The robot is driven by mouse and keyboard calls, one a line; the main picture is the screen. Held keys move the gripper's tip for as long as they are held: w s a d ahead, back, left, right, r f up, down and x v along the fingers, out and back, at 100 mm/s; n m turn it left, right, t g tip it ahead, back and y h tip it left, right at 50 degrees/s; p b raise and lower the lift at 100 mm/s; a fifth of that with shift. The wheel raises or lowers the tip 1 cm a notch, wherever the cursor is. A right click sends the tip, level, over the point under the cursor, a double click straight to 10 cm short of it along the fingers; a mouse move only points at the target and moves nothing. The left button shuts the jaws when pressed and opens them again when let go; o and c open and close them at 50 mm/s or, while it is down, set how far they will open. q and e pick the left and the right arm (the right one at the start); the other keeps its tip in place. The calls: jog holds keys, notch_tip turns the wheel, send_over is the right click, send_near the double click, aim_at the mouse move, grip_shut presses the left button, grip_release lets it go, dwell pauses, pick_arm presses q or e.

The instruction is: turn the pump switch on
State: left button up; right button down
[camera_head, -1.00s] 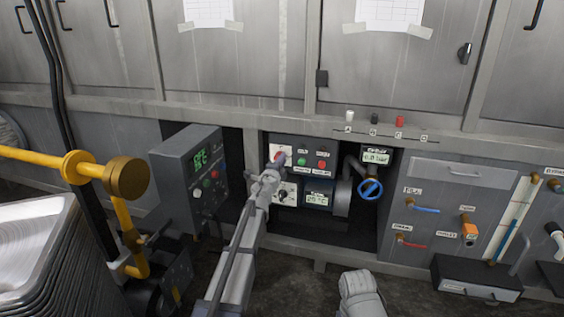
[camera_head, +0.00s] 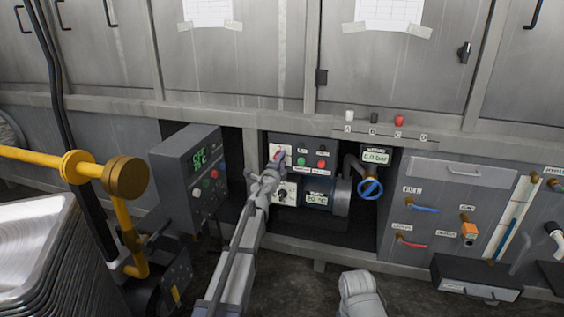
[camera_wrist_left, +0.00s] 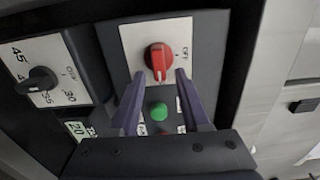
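The switch is a red rotary knob on a white plate, with the word OFF readable beside it in the left wrist view (camera_wrist_left: 158,60). In the head view the knob is mostly hidden by my left gripper (camera_head: 277,157), which is at the upper left of the control panel. In the left wrist view my left gripper (camera_wrist_left: 159,74) is open, its two dark fingers apart with the knob's lower end between or just beyond their tips. I cannot tell whether they touch it.
A green button (camera_wrist_left: 159,111) and a black dial (camera_wrist_left: 40,82) are close to the knob. A grey control box (camera_head: 190,175) stands left of the panel. A blue valve wheel (camera_head: 370,189) is to the right. A yellow pipe (camera_head: 40,158) and stacked trays (camera_head: 35,250) are at the left.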

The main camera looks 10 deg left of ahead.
pick_arm(q)
jog(key=s, duration=0.7)
jog(key=shift+s+a, duration=0.15)
jog(key=shift+s, duration=0.25)
